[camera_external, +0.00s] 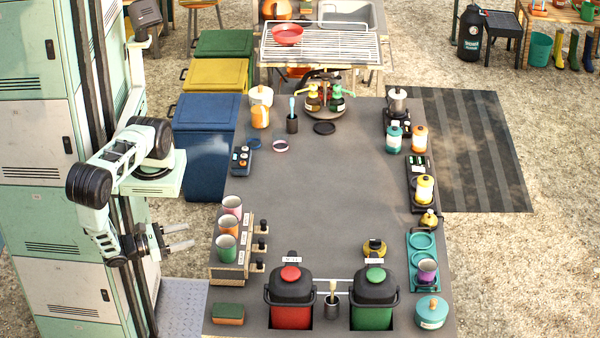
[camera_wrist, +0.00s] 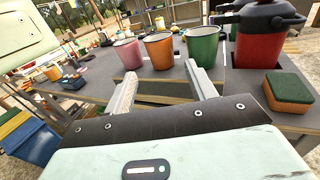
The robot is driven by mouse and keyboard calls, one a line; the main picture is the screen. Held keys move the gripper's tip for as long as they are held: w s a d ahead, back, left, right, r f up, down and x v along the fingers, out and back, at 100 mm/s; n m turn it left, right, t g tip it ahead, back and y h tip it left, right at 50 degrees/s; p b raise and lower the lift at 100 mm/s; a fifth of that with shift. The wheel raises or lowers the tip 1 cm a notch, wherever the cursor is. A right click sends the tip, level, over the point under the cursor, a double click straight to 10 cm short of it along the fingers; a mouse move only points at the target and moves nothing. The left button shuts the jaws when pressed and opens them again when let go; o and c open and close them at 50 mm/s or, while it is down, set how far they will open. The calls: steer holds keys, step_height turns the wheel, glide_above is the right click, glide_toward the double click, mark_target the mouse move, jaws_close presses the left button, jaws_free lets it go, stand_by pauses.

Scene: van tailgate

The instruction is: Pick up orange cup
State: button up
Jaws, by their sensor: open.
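The orange cup (camera_external: 228,222) stands upright in a row on a small rack at the left edge of the grey table, between a pink cup (camera_external: 232,204) and a green cup (camera_external: 226,246). In the wrist view the orange cup (camera_wrist: 159,53) is in the middle, with the pink cup (camera_wrist: 127,55) to its left and the green cup (camera_wrist: 202,46) to its right. My gripper (camera_external: 190,236) is open and empty, left of the cups and apart from them. In the wrist view its fingers (camera_wrist: 160,74) point towards the row, with the orange cup beyond the gap between them.
A green-topped sponge (camera_external: 228,314) and a red lidded container (camera_external: 291,300) are near the cups at the table's front. Small labelled pegs (camera_external: 262,245) stand right of the rack. Blue bin (camera_external: 205,140) stands beyond the table's left edge. The table's middle is clear.

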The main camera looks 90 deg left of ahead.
steer(key=p, duration=0.2)
glide_toward(229, 224)
steer(key=w, duration=0.1)
steer(key=w+r, duration=0.1)
steer(key=w, duration=0.1)
steer(key=w+r, duration=0.1)
steer(key=shift+w+d, duration=0.3)
steer(key=shift+d, duration=0.05)
steer(key=p+x, duration=0.2)
steer(key=x, duration=0.2)
steer(key=shift+w+a+p, duration=0.25)
steer(key=shift+w+p, duration=0.05)
steer(key=shift+p, duration=0.05)
steer(key=shift+w+a+f, duration=0.1)
steer(key=shift+w, duration=0.2)
steer(key=shift+c, duration=0.4)
steer(key=c, duration=0.6)
step_height(229, 224, up, 10)
steer(key=p, duration=0.3)
